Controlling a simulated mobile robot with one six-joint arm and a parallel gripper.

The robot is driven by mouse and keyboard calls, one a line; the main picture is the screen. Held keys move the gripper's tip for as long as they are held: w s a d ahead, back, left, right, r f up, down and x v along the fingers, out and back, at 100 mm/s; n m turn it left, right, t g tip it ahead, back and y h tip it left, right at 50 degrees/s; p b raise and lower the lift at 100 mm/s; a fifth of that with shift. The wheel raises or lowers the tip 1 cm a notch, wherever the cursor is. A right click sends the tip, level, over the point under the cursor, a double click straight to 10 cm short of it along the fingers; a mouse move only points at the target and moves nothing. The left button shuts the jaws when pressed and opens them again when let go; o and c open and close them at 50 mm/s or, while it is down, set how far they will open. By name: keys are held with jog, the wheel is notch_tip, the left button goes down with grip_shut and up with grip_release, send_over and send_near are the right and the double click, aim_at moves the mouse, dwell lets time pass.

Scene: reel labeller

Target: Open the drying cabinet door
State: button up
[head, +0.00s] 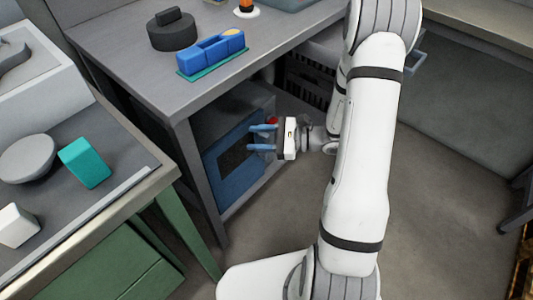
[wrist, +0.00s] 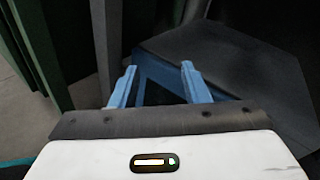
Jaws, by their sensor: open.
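The drying cabinet stands under the grey workbench, a dark grey box with a blue door (head: 212,168) that has a dark window. The door looks shut against the body; its handle is not clear. My gripper (head: 262,138), with blue fingers, is in front of the door's upper part, covering some of it. In the wrist view my gripper (wrist: 158,84) has its fingers apart with no object held between them. The blue door frame (wrist: 160,70) shows beyond and between the fingers, and the cabinet's dark grey body (wrist: 230,65) lies to the right. I cannot tell if the fingers touch the door.
The workbench (head: 130,70) above holds a dark round item (head: 172,32) and a blue-and-yellow item (head: 212,52). A bench with green legs (head: 185,225) stands at left, close to the cabinet. A small red part (head: 272,121) shows behind my gripper. The floor (head: 450,200) at right is clear.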

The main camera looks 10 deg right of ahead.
jog(key=w+d+f+m+t+h+b, duration=0.3)
jog(key=d+f+m+t, duration=0.2)
jog(key=f, duration=0.4)
jog(key=w+d+f+m+t+h+b, duration=0.25)
jog(key=d+f+m+t, duration=0.2)
jog(key=f, duration=0.45)
jog(key=b, duration=0.2)
send_over(267, 160)
jog(key=shift+w+d+g+y, duration=0.15)
jog(key=shift+w+g+y, duration=0.1)
jog(key=shift+w, duration=0.15)
jog(key=shift+c, duration=0.2)
grip_shut()
